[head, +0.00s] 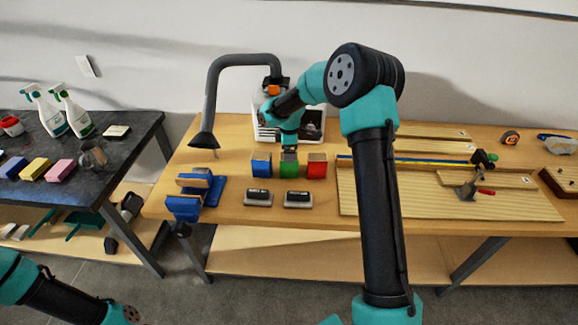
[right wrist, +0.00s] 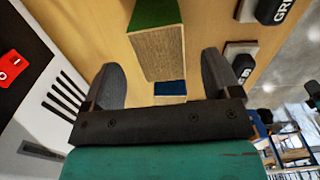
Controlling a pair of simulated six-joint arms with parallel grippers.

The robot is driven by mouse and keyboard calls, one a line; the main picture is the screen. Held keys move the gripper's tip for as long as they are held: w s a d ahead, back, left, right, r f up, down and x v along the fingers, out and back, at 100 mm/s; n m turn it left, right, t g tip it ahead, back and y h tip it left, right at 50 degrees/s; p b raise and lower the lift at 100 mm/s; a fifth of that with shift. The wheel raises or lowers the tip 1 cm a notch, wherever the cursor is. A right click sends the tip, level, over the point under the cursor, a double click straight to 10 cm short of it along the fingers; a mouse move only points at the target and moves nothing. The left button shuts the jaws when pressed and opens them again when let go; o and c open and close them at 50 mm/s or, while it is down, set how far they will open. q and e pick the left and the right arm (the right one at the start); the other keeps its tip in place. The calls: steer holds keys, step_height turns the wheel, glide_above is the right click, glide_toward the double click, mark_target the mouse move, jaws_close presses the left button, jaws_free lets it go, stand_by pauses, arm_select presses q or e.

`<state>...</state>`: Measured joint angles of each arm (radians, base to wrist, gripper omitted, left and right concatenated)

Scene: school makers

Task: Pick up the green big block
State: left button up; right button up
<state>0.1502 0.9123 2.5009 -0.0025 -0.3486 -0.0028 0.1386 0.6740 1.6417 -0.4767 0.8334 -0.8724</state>
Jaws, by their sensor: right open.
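The green block (head: 289,168) stands on the wooden workbench between a blue block (head: 261,163) and a red block (head: 317,166). My right gripper (head: 289,149) is just above the green block in the head view and covers part of its top. In the right wrist view my right gripper (right wrist: 158,64) is open, with its fingers spread. The green block, with a green face and a bare wood side (right wrist: 158,55), shows in the gap and just beyond the fingertips. The blue block (right wrist: 170,88) shows behind it. My left arm is at the lower left; its gripper is out of frame.
Two dark erasers (head: 258,198) (head: 298,199) lie in front of the blocks. A blue vise (head: 190,200) and a grey extraction hose (head: 212,100) are at the left. A white vented box (head: 266,132) stands close behind the blocks. Boards (head: 440,205) cover the right side.

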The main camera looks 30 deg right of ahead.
step_height(320, 180, down, 4)
steer(key=shift+r, duration=0.25)
steer(key=c, duration=1.1)
steer(key=shift+r, duration=0.15)
step_height(320, 180, up, 10)
steer(key=shift+f, duration=0.1)
stand_by(0.3)
stand_by(0.4)
